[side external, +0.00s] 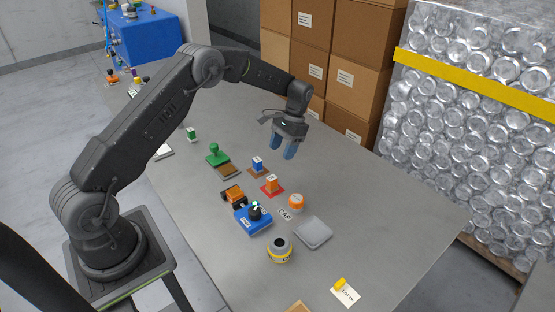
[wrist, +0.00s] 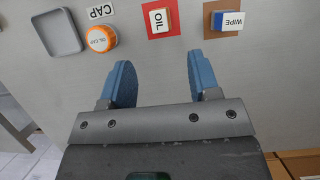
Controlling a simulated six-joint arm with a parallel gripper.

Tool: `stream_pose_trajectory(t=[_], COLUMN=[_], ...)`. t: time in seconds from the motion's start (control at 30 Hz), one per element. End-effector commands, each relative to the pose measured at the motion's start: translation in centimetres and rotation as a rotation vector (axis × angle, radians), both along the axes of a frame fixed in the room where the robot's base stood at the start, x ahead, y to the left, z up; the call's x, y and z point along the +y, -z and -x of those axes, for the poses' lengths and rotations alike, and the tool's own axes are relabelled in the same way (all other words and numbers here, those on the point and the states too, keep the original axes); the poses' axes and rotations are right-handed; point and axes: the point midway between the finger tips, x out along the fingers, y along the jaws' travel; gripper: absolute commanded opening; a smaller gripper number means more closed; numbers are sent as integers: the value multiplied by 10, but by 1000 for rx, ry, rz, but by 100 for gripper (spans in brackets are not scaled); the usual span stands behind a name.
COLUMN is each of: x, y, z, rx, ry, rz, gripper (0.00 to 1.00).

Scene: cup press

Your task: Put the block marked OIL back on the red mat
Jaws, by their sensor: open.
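The block marked OIL (side external: 272,183) is orange with a white labelled top. It sits upright on the red mat (side external: 264,189). In the wrist view the OIL block (wrist: 158,20) lies at the top middle, with the red mat (wrist: 175,25) showing around it. My gripper (side external: 282,149) is open and empty, raised above the table beyond the row of mats. In the wrist view its blue fingers (wrist: 160,62) are spread wide, with bare grey table between them, and the block lies ahead of the gap, apart from both fingers.
The blue and white WIPE block (wrist: 228,20) sits on a brown mat beside the red mat. On the other side are an orange-topped OIL CAP (wrist: 101,38) and a grey tray (wrist: 58,32). A blue device (side external: 253,220) and yellow-ringed jar (side external: 280,249) stand nearby. The table's far side is clear.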

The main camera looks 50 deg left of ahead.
Motion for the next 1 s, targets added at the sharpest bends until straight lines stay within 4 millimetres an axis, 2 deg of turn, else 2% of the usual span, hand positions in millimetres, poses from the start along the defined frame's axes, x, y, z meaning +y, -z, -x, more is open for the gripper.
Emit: stream_pose_trajectory(t=[0.17, 0.27, 0.37, 0.5, 0.7, 0.83, 1.0], x=[-6, -17, -32, -54, -83, -99, -116], y=[-29, -66, -110, -164, -221, -243, -252], z=[0, 7, 23, 55, 117, 163, 224], rx=[-36, -96, -177, -292, -459, -567, -706], ry=[2, 6, 8, 9, 9, 8, 3], rz=[-7, -19, -33, -47, -55, -54, -44], gripper=[56, 56, 56, 56, 56, 56, 56])
